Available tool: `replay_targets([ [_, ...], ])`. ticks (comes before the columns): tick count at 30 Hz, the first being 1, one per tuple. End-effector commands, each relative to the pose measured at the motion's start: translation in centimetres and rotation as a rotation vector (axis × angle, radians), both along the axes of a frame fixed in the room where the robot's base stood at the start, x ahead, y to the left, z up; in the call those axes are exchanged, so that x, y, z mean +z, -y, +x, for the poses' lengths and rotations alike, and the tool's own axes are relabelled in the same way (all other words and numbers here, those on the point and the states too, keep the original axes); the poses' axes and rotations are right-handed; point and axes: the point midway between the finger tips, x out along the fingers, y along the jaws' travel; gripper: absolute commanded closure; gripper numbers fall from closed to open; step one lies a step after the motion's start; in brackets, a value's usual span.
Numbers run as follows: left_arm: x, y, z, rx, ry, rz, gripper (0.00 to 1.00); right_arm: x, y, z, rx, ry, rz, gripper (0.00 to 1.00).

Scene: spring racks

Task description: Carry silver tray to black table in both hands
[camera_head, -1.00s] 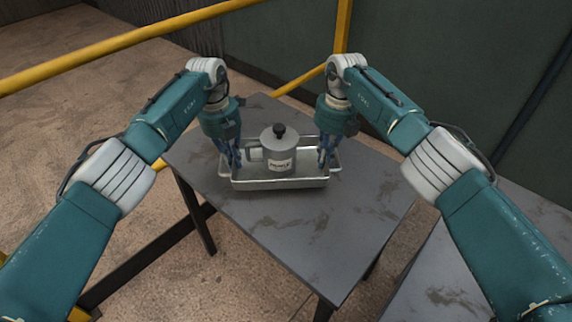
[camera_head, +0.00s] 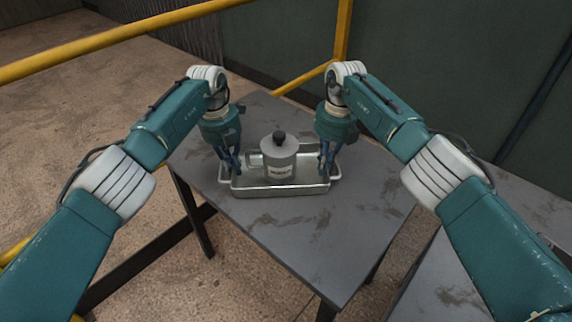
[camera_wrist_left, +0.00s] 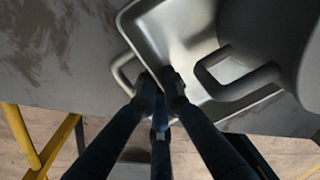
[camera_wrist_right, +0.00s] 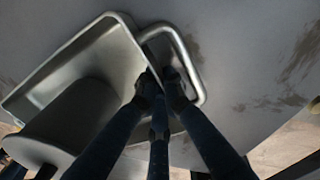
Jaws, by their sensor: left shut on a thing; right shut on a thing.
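The silver tray (camera_head: 279,191) is a shallow metal pan with a loop handle at each end. It is over the dark grey table (camera_head: 310,235); I cannot tell whether it rests on it or hangs just above. My left gripper (camera_head: 230,168) is shut on the tray's left handle, which shows in the left wrist view (camera_wrist_left: 122,72). My right gripper (camera_head: 326,168) is shut on the right handle, seen in the right wrist view (camera_wrist_right: 190,62). A grey canister (camera_head: 280,160) with a black knob, a label and a side handle stands upright in the tray.
A second grey surface (camera_head: 440,280) lies at lower right, beyond a gap. A yellow railing (camera_head: 120,40) runs behind the table at the left, with a post (camera_head: 342,30) behind it. The table's front half is clear. A dark green wall (camera_head: 450,70) stands at the back.

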Motion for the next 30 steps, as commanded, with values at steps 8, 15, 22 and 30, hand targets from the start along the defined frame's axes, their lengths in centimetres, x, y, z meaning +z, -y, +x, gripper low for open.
replay_targets([
  [8,-0.5,-0.1,0.0,0.001,-0.001,0.003,0.74,-0.4,0.1,0.0,-0.001,0.0,-0.002,0.74],
  [15,-0.4,0.0,0.0,0.0,0.0,0.001,0.74,-0.4,0.1,0.0,-0.001,-0.001,-0.002,0.74],
  [22,1.0,0.0,0.0,0.0,0.0,0.0,0.74,1.0,0.1,0.0,-0.001,0.0,-0.001,0.74],
  [30,5.1,0.0,0.0,0.0,0.0,0.0,0.74,5.1,0.0,0.0,0.0,0.0,-0.001,0.74],
])
